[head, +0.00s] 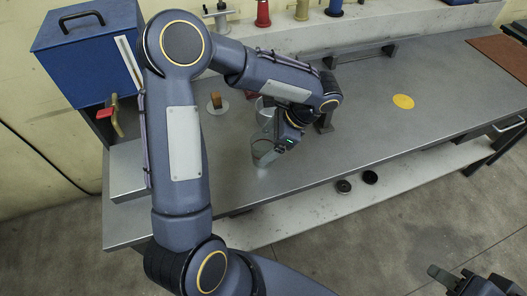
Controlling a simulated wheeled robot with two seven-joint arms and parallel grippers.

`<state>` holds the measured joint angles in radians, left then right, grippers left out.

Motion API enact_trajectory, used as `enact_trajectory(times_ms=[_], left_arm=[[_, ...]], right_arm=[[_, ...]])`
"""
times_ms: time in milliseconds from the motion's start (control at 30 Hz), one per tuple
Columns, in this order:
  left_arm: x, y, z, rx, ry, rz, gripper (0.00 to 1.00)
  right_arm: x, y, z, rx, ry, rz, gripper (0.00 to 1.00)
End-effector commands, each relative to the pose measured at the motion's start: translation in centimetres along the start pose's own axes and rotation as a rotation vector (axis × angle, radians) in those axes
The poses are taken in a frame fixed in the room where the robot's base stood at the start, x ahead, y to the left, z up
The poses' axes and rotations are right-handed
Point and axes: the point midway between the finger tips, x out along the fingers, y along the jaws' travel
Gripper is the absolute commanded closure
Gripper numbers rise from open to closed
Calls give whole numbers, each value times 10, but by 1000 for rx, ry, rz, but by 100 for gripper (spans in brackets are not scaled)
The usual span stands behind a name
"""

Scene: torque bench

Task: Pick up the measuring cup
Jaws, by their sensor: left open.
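A clear, greyish cup (263,155) stands upright on the grey metal bench, near the middle of the head view. A second clear vessel (263,108) stands just behind it, partly hidden by my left arm; I cannot tell for certain which is the measuring cup. My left gripper (279,150) is open and points down at the right side of the front cup. Its fingertips are partly hidden, and contact cannot be made out. My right gripper (452,278) shows in part at the lower right corner, away from the bench; its jaw state is unclear.
A blue toolbox (85,50) stands at the back left. A small brown-topped block (216,102) is left of the cups. A yellow disc (403,101) lies on the clear right part of the bench (440,90). Two dark round pieces (343,187) sit on the lower shelf.

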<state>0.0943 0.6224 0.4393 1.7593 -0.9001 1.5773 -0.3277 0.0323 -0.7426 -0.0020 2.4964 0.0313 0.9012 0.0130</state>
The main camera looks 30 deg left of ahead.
Motion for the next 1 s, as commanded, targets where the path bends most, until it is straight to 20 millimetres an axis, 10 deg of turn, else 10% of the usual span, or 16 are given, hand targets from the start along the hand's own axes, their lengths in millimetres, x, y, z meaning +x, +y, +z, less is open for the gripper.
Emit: enact_trajectory(times_ms=[267, 700, 1000], left_arm=[[4, 0, 0, 0, 1, -1, 16], [3, 0, 0, -1, 1, -1, 73], [1, 0, 1, -2, 1, -1, 74]], right_arm=[[0, 0, 0, 0, 0, 0, 64], [0, 0, 0, 0, 0, 0, 64], [0, 0, 0, 0, 0, 0, 64]])
